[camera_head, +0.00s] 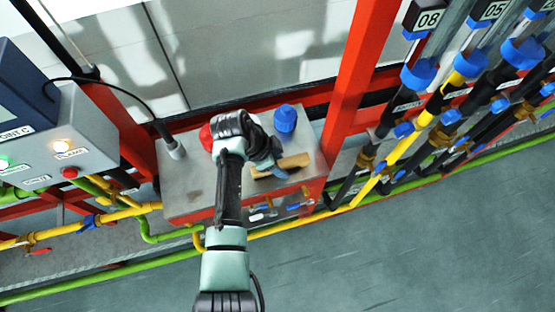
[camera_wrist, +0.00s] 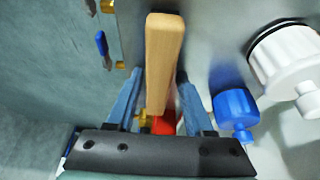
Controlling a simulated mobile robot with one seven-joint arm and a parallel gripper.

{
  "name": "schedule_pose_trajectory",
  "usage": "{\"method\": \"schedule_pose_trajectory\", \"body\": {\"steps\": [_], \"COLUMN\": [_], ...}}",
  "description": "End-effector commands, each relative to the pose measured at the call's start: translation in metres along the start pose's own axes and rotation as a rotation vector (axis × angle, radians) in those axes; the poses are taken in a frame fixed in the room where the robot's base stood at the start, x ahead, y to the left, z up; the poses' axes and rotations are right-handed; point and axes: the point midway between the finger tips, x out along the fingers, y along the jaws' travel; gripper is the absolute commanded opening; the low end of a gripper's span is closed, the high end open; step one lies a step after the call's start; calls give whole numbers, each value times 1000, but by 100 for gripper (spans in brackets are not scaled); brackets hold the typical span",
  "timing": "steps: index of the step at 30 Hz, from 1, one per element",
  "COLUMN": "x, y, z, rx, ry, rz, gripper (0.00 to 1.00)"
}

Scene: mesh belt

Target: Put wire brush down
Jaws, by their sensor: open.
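The wire brush (camera_head: 290,162) shows as a pale wooden bar near the front right of the grey metal box top (camera_head: 187,190). In the wrist view the wooden bar of the brush (camera_wrist: 163,55) runs lengthwise between my two blue fingers. My gripper (camera_head: 274,169) is over the brush; in the wrist view my gripper (camera_wrist: 160,80) is open, with a gap on each side of the wood. The bristles are not visible. I cannot tell whether the brush rests fully on the metal.
A blue cap (camera_head: 285,119) stands behind the brush, and a red round part (camera_head: 206,138) is left of my arm. A red post (camera_head: 352,90) rises to the right. A white fitting (camera_wrist: 285,60) is at right in the wrist view. Small valves line the box's front.

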Motion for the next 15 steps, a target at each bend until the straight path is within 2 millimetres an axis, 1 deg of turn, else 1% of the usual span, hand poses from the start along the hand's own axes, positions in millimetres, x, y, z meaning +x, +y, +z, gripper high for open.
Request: {"method": "schedule_pose_trajectory", "body": {"steps": [1, 5, 8, 15], "x": [5, -4, -21, -76], "y": [7, 7, 4, 1], "z": [1, -1, -1, -1], "rx": [-1, 0, 0, 1], "ry": [-4, -3, 0, -1], "rz": [22, 20, 13, 4], "gripper": [64, 64, 64, 64]}}
